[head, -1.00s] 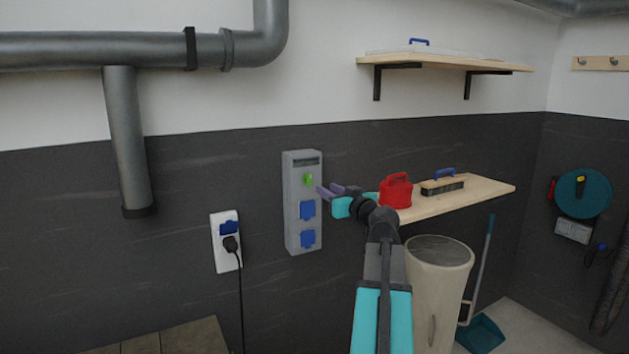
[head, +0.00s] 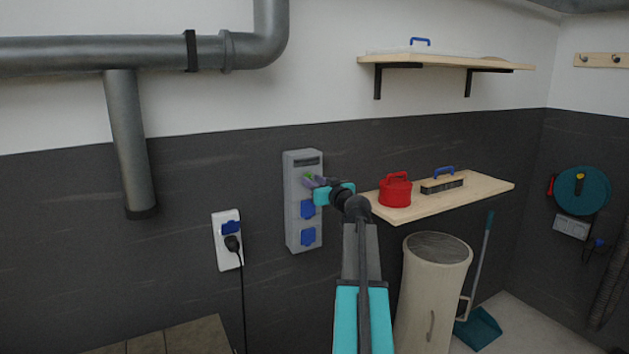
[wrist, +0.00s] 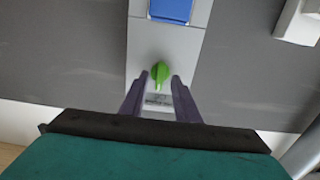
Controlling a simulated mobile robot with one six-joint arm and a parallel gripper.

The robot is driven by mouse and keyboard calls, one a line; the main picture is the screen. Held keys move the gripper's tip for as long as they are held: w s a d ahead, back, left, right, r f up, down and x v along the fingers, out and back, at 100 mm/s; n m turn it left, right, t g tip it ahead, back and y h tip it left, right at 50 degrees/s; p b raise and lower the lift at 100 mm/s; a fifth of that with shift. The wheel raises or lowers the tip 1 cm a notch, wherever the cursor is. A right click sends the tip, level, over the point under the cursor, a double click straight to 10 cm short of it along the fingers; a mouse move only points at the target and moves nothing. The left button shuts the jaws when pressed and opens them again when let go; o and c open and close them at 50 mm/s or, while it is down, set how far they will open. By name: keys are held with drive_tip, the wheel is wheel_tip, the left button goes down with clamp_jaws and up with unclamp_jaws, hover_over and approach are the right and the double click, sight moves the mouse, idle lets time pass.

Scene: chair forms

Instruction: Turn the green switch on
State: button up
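The green switch (wrist: 160,74) is a small knob on the grey wall box (head: 302,225), above two blue socket covers. In the head view my gripper (head: 312,181) is at the switch and covers most of it, with a bit of green showing. In the wrist view the two purple fingers of my gripper (wrist: 160,82) stand apart, one on each side of the knob. A narrow gap shows between the knob and each finger, so the gripper looks open around it. The knob's narrow end points towards the fingers' base in that view.
A white socket box (head: 227,251) with a black plug and cable is left of the grey box. A wooden shelf (head: 480,193) at the right holds a red container (head: 395,190) and a brush (head: 442,183). A beige bin (head: 430,290) stands below.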

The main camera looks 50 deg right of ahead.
clamp_jaws()
drive_tip(key=shift+d+m+b, duration=0.1)
drive_tip(key=shift+m+b, duration=0.4)
drive_tip(key=shift+b, duration=0.05)
drive_tip(key=m+b, duration=0.1)
drive_tip(key=m, duration=0.7)
drive_tip(key=m+b, duration=0.1)
drive_tip(key=m, duration=0.8)
drive_tip(key=shift+d+f+b, duration=0.15)
drive_tip(key=shift+d+b, duration=0.05)
drive_tip(key=shift+b, duration=0.15)
idle(0.4)
